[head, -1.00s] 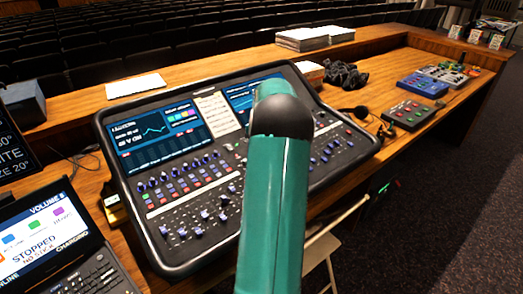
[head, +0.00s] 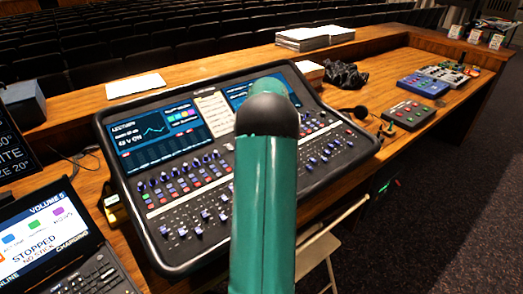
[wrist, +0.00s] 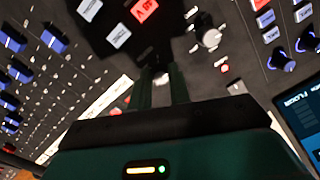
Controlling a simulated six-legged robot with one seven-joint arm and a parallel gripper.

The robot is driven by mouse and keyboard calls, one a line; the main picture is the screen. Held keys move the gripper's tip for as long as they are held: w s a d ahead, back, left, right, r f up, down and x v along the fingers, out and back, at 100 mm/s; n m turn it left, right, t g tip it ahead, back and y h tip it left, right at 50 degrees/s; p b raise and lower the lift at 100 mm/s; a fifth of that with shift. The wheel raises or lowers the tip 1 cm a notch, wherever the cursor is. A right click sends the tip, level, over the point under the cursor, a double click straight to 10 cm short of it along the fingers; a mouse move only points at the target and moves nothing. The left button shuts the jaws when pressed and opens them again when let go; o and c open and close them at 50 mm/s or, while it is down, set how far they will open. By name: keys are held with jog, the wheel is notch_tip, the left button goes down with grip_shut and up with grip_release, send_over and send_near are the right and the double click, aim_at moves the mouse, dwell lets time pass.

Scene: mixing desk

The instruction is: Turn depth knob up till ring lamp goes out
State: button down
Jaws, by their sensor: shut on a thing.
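My gripper (wrist: 160,85) is in the wrist view, its two dark green fingers reaching up from the bottom onto the mixing desk panel. The fingers are shut on a small greyish knob (wrist: 161,79), which shows only in part between the tips. I cannot read a label on it, so I cannot tell from the print that it is the depth knob. No lit ring shows clearly around it. A small red light (wrist: 224,67) shows to the right of the fingers. In the head view my green arm hides the gripper and the knob.
A pale-capped knob (wrist: 210,38) stands close at the upper right of the fingers. Blue-capped knobs (wrist: 48,40) line the left. The mixing desk (head: 160,262) has its screens (head: 165,130) at the back. A laptop (head: 45,245) stands at the left; pedals (head: 423,86) lie at the right.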

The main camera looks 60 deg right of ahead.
jog(key=c, duration=1.3)
grip_release()
notch_tip(320, 180, up, 14)
jog(key=s, duration=0.1)
jog(key=shift+d, duration=0.3)
jog(key=shift+f, duration=0.1)
